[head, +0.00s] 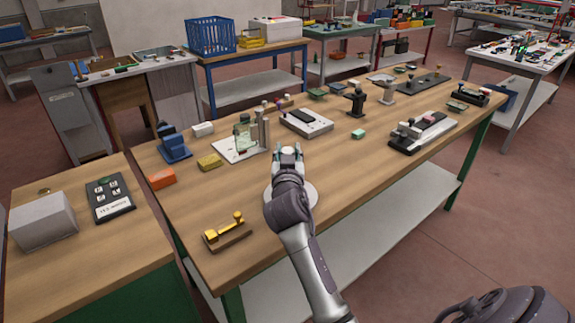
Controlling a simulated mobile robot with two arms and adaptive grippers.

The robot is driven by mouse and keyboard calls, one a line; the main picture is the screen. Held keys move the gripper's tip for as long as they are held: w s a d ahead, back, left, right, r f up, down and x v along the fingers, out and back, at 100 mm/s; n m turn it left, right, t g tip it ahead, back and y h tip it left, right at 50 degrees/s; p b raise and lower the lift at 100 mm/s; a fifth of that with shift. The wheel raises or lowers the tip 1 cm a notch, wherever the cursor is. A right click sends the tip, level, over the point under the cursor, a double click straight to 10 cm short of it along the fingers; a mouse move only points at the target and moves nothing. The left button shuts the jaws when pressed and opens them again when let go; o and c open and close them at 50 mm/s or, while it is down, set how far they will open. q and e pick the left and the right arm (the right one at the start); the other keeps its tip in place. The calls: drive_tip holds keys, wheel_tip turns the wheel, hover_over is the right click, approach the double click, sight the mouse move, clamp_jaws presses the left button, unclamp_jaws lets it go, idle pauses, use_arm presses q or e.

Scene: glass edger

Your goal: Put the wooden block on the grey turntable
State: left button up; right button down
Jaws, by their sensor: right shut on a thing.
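My right gripper (289,154) is over the middle of the wooden workbench (354,172), with its fingers pointing away from me. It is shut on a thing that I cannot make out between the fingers. I cannot pick out the wooden block anywhere in view. A pale grey round disc, which looks like the turntable (312,195), lies on the bench. My right wrist and forearm cover most of it, and its right edge shows. The gripper is beyond the disc. My left gripper is not in view.
A glass piece on a white fixture (236,154) stands left of the gripper. A white-topped device (306,122) is behind. The bench right of the disc is clear.

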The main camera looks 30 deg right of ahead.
wheel_tip(320, 180, down, 4)
drive_tip(key=shift+r, duration=0.1)
drive_tip(key=shift+f, duration=0.2)
drive_tip(key=c, duration=0.7)
unclamp_jaws()
drive_tip(key=shift+c, duration=0.2)
